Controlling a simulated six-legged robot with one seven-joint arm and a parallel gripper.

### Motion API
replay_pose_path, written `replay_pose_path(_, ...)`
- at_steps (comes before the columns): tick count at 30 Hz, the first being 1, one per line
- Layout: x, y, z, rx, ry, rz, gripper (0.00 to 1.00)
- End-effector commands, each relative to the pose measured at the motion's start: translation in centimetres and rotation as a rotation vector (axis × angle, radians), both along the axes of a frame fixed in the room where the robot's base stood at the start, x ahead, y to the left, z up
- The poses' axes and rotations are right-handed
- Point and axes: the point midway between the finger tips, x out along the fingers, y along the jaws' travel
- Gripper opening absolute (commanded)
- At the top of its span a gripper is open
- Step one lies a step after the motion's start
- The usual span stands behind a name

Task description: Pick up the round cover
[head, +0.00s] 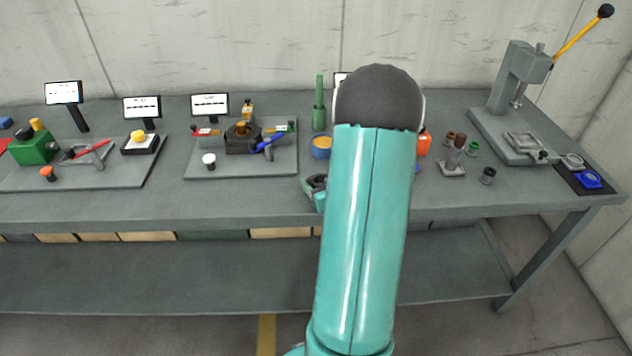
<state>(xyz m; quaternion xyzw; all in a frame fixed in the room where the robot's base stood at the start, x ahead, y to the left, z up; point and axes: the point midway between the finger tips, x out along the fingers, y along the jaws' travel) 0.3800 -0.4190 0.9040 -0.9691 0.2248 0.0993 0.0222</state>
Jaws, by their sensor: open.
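Two small round pieces lie on a dark mat at the right end of the bench, a grey one (572,160) and a blue one (588,179). Either could be the round cover; I cannot tell which. My teal arm fills the middle of the view. A dark and teal part of my gripper (315,187) shows just left of the arm, over the front of the bench. It is far left of the two round pieces, with nothing visible held. Its fingertips are hidden or too small to make out.
A grey press (517,85) with a yellow lever stands left of the dark mat (567,178). Small cups and a brown-topped stand (454,160) are between press and arm. A tray of parts (230,170) and another fixture board (90,178) lie left. My arm hides the bench middle.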

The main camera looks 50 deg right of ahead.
Motion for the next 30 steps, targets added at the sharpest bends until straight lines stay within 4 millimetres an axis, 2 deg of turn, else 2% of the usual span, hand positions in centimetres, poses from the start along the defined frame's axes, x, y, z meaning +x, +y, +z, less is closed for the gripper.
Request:
replay_pose_path(12, -0.69, 0.07, -0.10, 0.000, 0.001, -0.002, 0.70)
replay_pose_path(21, -0.68, 0.07, -0.08, 0.000, 0.000, -0.002, 0.11)
replay_pose_path(30, -0.46, 0.00, -0.03, -0.002, 0.000, -0.002, 0.11)
